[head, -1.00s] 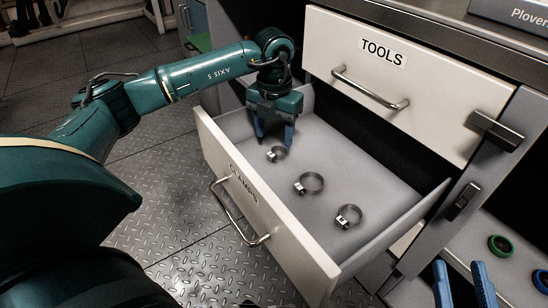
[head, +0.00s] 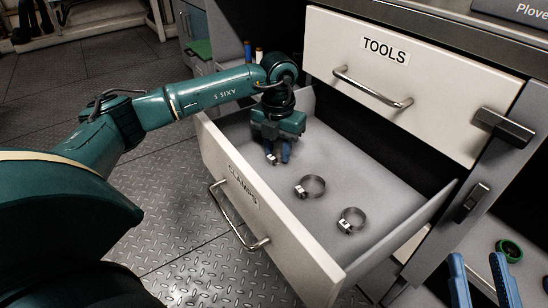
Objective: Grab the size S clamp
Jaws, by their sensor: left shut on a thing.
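My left gripper (head: 277,158) reaches down into the open clamps drawer (head: 262,222) and is shut on the smallest metal hose clamp (head: 272,160), at the far left of the row. The fingers cover most of that clamp. I cannot tell whether it still touches the drawer floor. A middle clamp (head: 313,187) and a clamp nearer the right side (head: 352,219) lie on the drawer floor, apart from the gripper. No size letter is readable on them. My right gripper (head: 481,272) shows only as two spread blue fingers at the bottom right, with nothing visible between them.
The shut tools drawer (head: 430,95) with its bar handle is just above and behind the open drawer. A dark latch (head: 471,203) sits on the cabinet post. A green ring (head: 509,251) lies at the right. The drawer's front wall and handle stand before the clamps.

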